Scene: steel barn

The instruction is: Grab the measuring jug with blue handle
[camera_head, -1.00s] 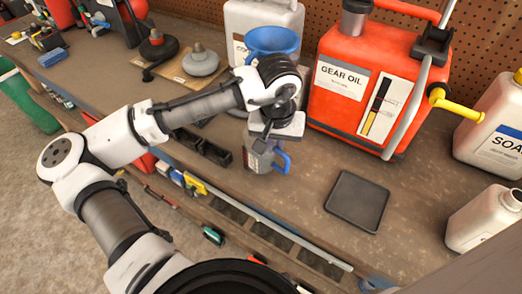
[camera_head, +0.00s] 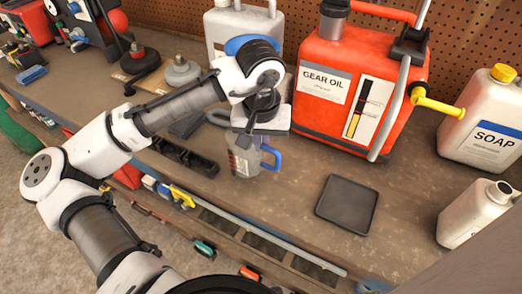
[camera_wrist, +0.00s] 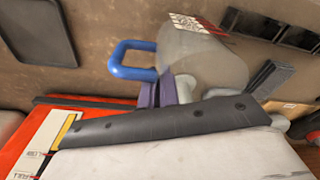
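The measuring jug (camera_head: 241,161) is clear with red markings and stands upright on the workbench. Its blue handle (camera_head: 272,160) points right. In the wrist view the jug (camera_wrist: 207,68) is at upper centre, with the handle (camera_wrist: 130,60) to its left. My gripper (camera_head: 256,133) is directly above the jug, pointing down at its top. In the wrist view my gripper's fingertips (camera_wrist: 166,90) are at the jug's near edge, close beside the handle. The wrist housing hides much of the fingers, and I cannot tell whether they grip the wall.
A red gear oil can (camera_head: 335,110) stands behind and right of the jug. A dark square tray (camera_head: 346,205) lies at right front. A blue funnel (camera_head: 240,44) and a white canister (camera_head: 222,22) are behind my wrist. Black bins (camera_head: 185,157) sit left of the jug.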

